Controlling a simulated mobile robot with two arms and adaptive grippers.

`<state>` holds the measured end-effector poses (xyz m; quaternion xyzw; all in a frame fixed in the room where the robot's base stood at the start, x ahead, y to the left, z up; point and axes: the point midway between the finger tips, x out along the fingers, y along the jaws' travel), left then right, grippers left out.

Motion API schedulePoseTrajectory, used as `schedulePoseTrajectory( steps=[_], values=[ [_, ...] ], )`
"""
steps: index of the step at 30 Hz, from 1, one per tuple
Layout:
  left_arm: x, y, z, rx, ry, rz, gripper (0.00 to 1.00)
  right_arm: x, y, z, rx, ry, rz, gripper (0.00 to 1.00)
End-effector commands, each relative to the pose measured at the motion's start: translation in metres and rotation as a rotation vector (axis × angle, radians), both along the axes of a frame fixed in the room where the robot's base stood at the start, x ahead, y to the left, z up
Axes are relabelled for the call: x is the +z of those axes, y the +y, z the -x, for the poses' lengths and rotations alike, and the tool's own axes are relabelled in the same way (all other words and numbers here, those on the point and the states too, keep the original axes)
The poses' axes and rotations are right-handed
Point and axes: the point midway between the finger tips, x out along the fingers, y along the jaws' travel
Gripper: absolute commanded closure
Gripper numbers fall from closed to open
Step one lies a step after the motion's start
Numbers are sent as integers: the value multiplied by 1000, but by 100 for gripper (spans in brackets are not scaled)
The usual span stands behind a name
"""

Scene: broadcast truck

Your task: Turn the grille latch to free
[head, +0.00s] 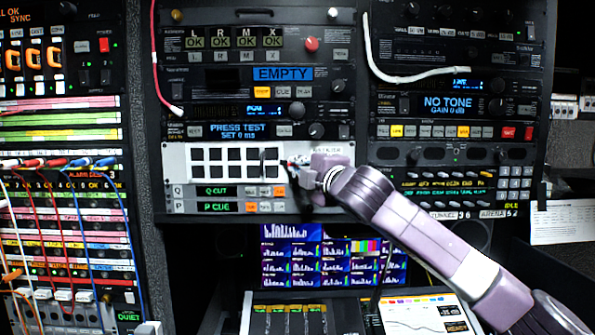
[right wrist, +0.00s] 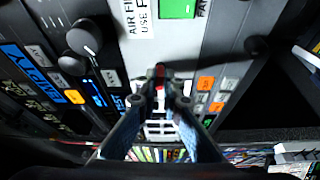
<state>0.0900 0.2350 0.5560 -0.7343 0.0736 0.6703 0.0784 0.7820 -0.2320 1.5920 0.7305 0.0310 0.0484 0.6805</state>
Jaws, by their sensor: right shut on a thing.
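The grille (head: 236,180) is a white panel with rows of dark slots, low in the middle rack in the head view. My right gripper (head: 292,162) reaches in from the right and is at the grille's right end. In the right wrist view my right gripper's fingertips (right wrist: 161,92) close together on the grille latch, a small piece with a red end (right wrist: 159,71). The fingers hide most of the latch, and its exact angle is hard to tell. My left gripper is not in view.
Q CUT and P CUE button rows (head: 218,191) lie just under the grille. A device with a PRESS TEST display (head: 238,131) sits just above it. Patch cables (head: 75,163) hang at the left rack. Monitors (head: 305,255) stand below.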

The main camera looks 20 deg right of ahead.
Motion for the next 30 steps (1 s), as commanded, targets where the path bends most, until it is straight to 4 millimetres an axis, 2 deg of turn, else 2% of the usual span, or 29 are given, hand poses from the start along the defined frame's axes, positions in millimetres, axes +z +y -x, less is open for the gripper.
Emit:
schedulePoseTrajectory(
  steps=[1,8,18,30],
  values=[
    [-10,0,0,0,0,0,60,-8,1,0,2,-5,-27,100],
    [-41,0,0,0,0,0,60,-13,3,-1,4,-53,-201,100],
    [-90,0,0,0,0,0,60,-16,5,-1,4,-142,-514,100],
    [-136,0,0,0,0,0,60,-16,8,-2,4,-244,-880,100]
  ],
)
